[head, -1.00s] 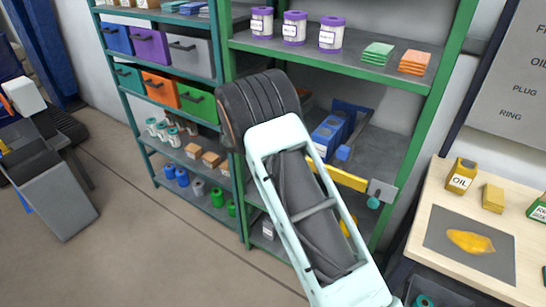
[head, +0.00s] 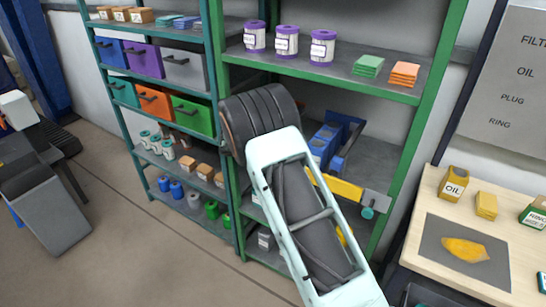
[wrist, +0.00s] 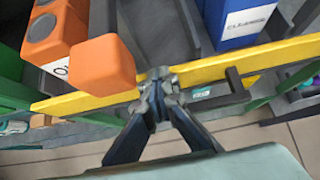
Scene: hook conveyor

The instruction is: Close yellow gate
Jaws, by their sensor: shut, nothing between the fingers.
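The yellow gate (head: 345,189) is a flat bar across a bay of the green shelf, partly hidden behind my arm in the head view. A grey end bracket with a teal knob (head: 368,212) is at its right end. In the wrist view the gate (wrist: 95,101) runs slantwise across the picture, with a dark handle-like bracket (wrist: 222,99) right of my gripper. My gripper (wrist: 157,76) is shut and empty, its fingertips overlapping the bar in the picture; I cannot tell if they touch it. In the head view my gripper is hidden behind my arm.
Behind the gate are orange-capped containers (wrist: 103,66) close left of my fingers and a blue box labelled CLEANER (wrist: 242,18). A green shelf post (head: 405,155) stands right of the gate. A workbench (head: 430,200) with an oil container (head: 453,184) is further right.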

